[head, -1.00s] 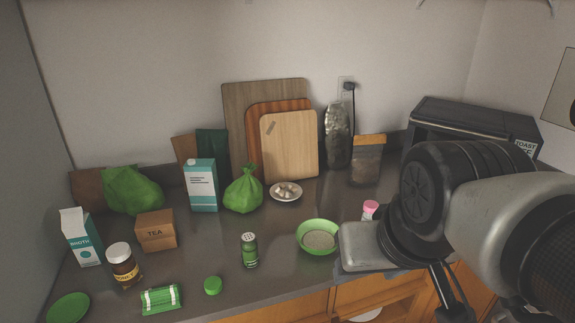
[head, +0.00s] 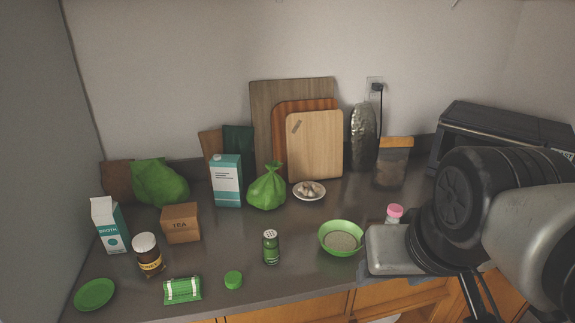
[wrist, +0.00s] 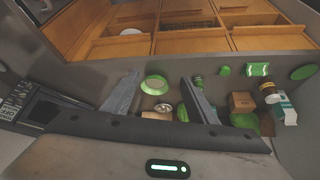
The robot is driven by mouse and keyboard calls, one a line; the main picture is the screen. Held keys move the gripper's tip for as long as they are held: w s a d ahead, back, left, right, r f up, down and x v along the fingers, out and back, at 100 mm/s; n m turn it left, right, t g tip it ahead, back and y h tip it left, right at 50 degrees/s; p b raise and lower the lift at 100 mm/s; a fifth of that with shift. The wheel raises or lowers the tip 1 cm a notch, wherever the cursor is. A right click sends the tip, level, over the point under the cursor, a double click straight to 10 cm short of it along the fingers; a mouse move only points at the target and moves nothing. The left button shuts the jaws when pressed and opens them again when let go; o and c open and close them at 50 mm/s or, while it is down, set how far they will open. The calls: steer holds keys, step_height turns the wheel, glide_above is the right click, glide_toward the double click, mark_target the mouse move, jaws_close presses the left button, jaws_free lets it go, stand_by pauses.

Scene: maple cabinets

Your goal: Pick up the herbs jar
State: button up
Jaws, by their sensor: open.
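The herbs jar appears to be the small green jar with a silver perforated lid (head: 271,247), upright near the counter's front, left of the green bowl (head: 342,238). Its label is too small to read. In the wrist view the jar (wrist: 197,81) is partly hidden behind the right finger. My gripper (wrist: 160,78) is open and empty, its fingers well apart above the counter, with the bowl (wrist: 154,85) showing between them.
A green lid (head: 233,280), green packet (head: 183,290), honey jar (head: 148,255) and tea box (head: 181,222) stand left of the jar. A green bag (head: 267,187) and small plate (head: 309,190) are behind. A pink-lidded jar (head: 394,213) is right, beside my arm.

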steer(key=shift+o, duration=0.9)
steer(key=shift+f, duration=0.15)
steer(key=n+t+h+b, duration=0.95)
steer(key=n+b, duration=0.25)
steer(key=n, duration=1.8)
glide_toward(278, 238)
steer(key=shift+t+y, duration=0.25)
steer(key=shift+y, duration=0.2)
steer(key=s+a+f, duration=0.2)
steer(key=s+f, duration=0.1)
steer(key=shift+a+f, duration=0.25)
steer(key=shift+a, duration=0.1)
steer(key=shift+w+a, duration=0.15)
steer(key=b+x, duration=0.3)
steer(key=x, duration=1.4)
steer(key=shift+r, duration=0.1)
steer(key=c, duration=1.3)
